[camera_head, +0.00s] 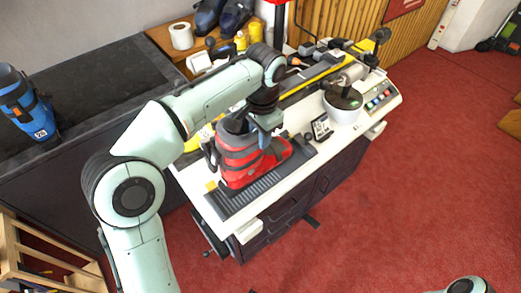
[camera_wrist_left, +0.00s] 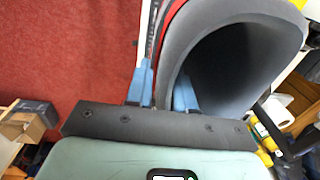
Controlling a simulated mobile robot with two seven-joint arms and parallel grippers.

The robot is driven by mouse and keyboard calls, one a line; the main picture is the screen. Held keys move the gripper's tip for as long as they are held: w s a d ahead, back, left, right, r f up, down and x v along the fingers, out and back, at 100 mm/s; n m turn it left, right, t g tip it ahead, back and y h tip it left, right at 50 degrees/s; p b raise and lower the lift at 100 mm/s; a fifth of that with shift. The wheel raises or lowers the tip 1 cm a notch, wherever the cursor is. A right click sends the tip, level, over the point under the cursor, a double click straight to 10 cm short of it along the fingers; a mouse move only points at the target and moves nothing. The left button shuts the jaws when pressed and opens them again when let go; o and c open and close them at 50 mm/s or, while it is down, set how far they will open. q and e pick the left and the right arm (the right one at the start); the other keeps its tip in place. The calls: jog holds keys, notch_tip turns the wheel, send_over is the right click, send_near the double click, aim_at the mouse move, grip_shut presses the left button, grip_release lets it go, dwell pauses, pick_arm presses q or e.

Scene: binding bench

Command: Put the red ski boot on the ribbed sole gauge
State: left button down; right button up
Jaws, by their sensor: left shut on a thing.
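The red ski boot (camera_head: 245,162), with a grey upper and dark liner, stands upright at the ribbed sole gauge (camera_head: 246,197), a dark ribbed strip on the white bench. The head view does not show whether its sole touches the ribs. My left gripper (camera_head: 268,128) is shut on the boot's cuff. In the left wrist view, the blue fingers (camera_wrist_left: 162,88) have the cuff wall between them, and the boot's grey opening (camera_wrist_left: 235,60) fills the upper right. My right gripper is not in view; a pale part of my body shows at the bottom right.
A white pot with a dark top (camera_head: 343,103) and a small black-and-white sign (camera_head: 321,127) stand right of the boot. A blue boot (camera_head: 27,105) stands on the dark counter at left. Tools and a yellow bar (camera_head: 312,80) lie behind. Red floor is open at right.

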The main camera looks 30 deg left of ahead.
pick_arm(q)
jog(key=shift+f+b, duration=0.55)
jog(key=shift+f, duration=1.75)
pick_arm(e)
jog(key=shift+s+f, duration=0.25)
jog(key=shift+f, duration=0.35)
pick_arm(q)
jog(key=shift+f, duration=0.15)
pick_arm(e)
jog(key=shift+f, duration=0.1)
pick_arm(q)
jog(key=c, duration=1)
grip_release()
jog(key=r+p, duration=0.1)
jog(key=r, duration=0.3)
jog(key=r+p, duration=0.1)
jog(key=r, duration=0.3)
jog(key=r+p, duration=0.1)
jog(key=r, duration=0.3)
jog(key=shift+s+d+r, duration=0.1)
jog(key=shift+d, duration=0.25)
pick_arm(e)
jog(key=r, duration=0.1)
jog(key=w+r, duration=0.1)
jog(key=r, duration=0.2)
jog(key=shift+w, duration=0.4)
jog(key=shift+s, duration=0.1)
